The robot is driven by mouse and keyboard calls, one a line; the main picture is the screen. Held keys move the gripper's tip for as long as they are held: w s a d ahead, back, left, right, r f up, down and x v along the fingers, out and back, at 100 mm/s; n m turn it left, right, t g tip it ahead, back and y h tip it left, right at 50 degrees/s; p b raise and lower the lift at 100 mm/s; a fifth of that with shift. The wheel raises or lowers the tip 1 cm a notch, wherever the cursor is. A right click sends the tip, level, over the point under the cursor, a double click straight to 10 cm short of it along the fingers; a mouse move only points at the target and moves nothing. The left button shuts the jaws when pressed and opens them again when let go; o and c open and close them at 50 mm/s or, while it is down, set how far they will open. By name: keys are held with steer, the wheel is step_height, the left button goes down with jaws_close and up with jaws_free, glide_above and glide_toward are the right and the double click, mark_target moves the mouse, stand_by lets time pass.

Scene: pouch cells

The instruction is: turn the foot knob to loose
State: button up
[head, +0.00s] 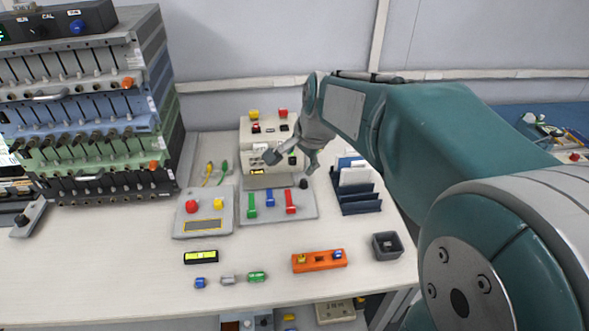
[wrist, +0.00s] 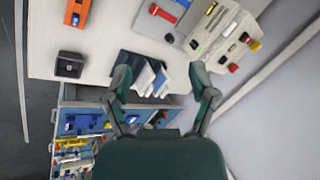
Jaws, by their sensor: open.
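A small black round knob (head: 303,184) stands at the right rear corner of the grey plate (head: 308,213) with green, blue and red levers. It also shows as a dark knob in the wrist view (wrist: 169,38). I cannot tell whether this is the foot knob, and no loose mark is readable. My gripper (head: 289,166) is open and empty above the rear of the bench, in front of the beige instrument. In the wrist view my gripper (wrist: 160,82) has its fingers wide apart, with the blue file rack (wrist: 124,58) beyond them.
The beige instrument (head: 254,133) with red and yellow knobs stands behind the plate. The rack also stands right of the plate in the head view (head: 362,207). A dark square bin (head: 387,246) and an orange block (head: 320,261) lie in front. Stacked modules (head: 85,110) stand at left.

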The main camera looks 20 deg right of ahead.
steer(key=w+d+f+m, duration=0.3)
steer(key=w+f+m, duration=0.1)
steer(key=w, duration=0.2)
steer(key=w+d+f+m, duration=0.3)
steer(key=w+f+m, duration=0.1)
steer(key=w, duration=0.2)
steer(key=m+y, duration=0.1)
steer(key=m, duration=0.8)
glide_toward(304, 181)
steer(key=shift+g, duration=0.3)
steer(key=x, duration=1)
steer(key=shift+w, duration=0.4)
jaws_close()
